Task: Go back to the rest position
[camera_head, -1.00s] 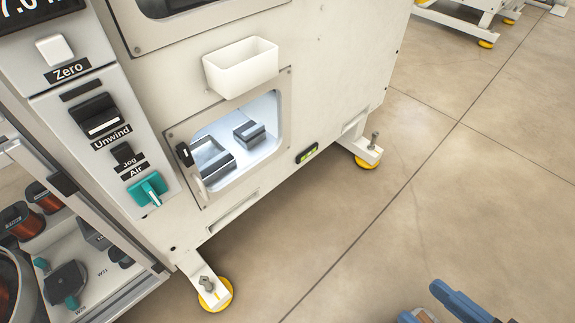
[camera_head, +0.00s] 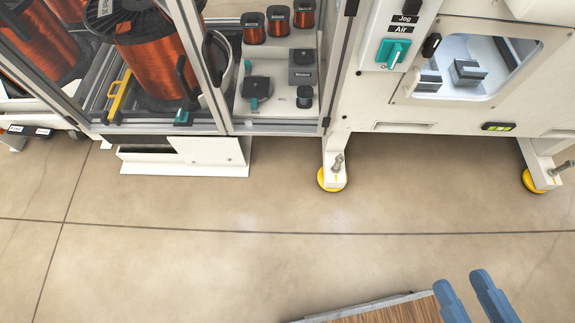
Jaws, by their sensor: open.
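My gripper (camera_head: 468,293) shows at the bottom right of the head view as two blue fingers. The fingers stand apart with a gap between them, and nothing shows between them. They are over the floor in front of the machine, clear of it. The rest of my arm is out of the frame.
The white machine (camera_head: 455,112) with a lit window recess and a teal Air knob (camera_head: 393,52) stands at the upper right. A framed cabinet with copper wire spools (camera_head: 150,55) is at the upper left. Yellow-footed legs (camera_head: 332,180) reach the floor. The middle floor (camera_head: 200,225) is clear.

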